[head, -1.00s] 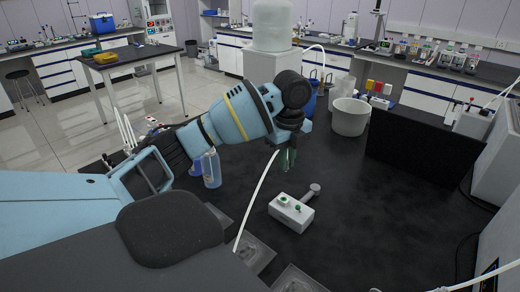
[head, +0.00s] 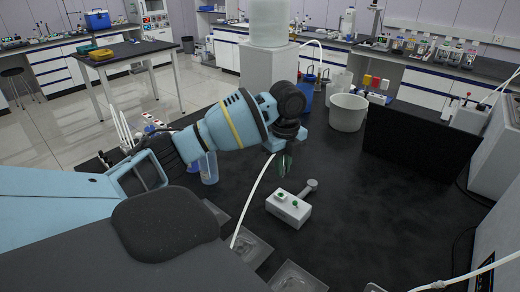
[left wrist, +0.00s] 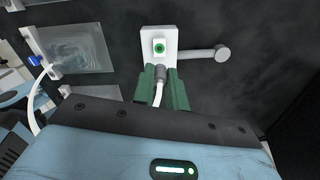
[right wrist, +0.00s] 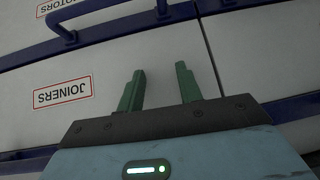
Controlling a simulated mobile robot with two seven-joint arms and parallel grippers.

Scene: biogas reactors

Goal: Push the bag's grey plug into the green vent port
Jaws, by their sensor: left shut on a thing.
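My left gripper (head: 285,165) is shut on the grey plug (left wrist: 160,74), which ends a white tube (left wrist: 158,94). It holds the plug above the near side of a white box (head: 289,209) with green ports on top. One green vent port (left wrist: 159,47) shows beyond the plug tip in the left wrist view, with a gap in the picture. A second green spot (head: 295,204) shows on the box in the head view; the fingers hide that area in the wrist view. A clear bag (left wrist: 80,48) lies at left. My right gripper (right wrist: 160,88) is open and empty.
A grey rod with a round end (head: 312,184) sticks out of the box. Clear bags (head: 252,250) lie along the bench's near edge. A white bucket (head: 348,113) and a black panel (head: 420,142) stand farther back. My right gripper faces drawers labelled JOINERS (right wrist: 62,92).

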